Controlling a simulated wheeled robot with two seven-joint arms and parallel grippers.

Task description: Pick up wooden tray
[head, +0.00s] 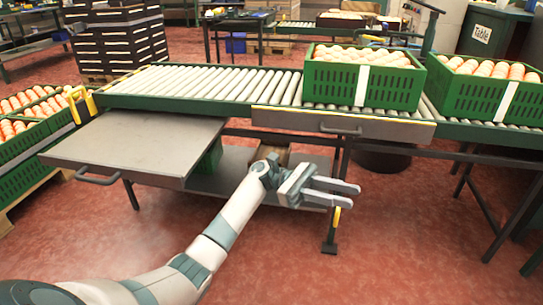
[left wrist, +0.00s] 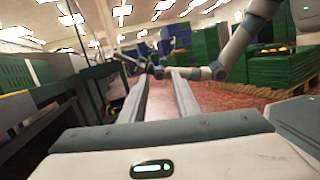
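A brown wooden piece (head: 268,152), perhaps the wooden tray, shows partly on the low shelf under the conveyor. My left arm hides some of it, so I cannot tell its full shape. My left gripper (head: 346,194) is in front of the shelf, to the right of and nearer than the wooden piece. Its two fingers are apart with nothing between them. The open fingers also show in the left wrist view (left wrist: 158,76). Another arm of mine crosses that view, and its far end (left wrist: 138,62) is small and unclear. No right gripper shows in the head view.
A roller conveyor (head: 205,84) runs across, with green crates of oranges (head: 388,87) (head: 479,98) on it. A grey pull-out plate (head: 130,148) and a drawer front (head: 345,124) jut forward. Table legs (head: 332,225) stand nearby. The red floor in front is clear.

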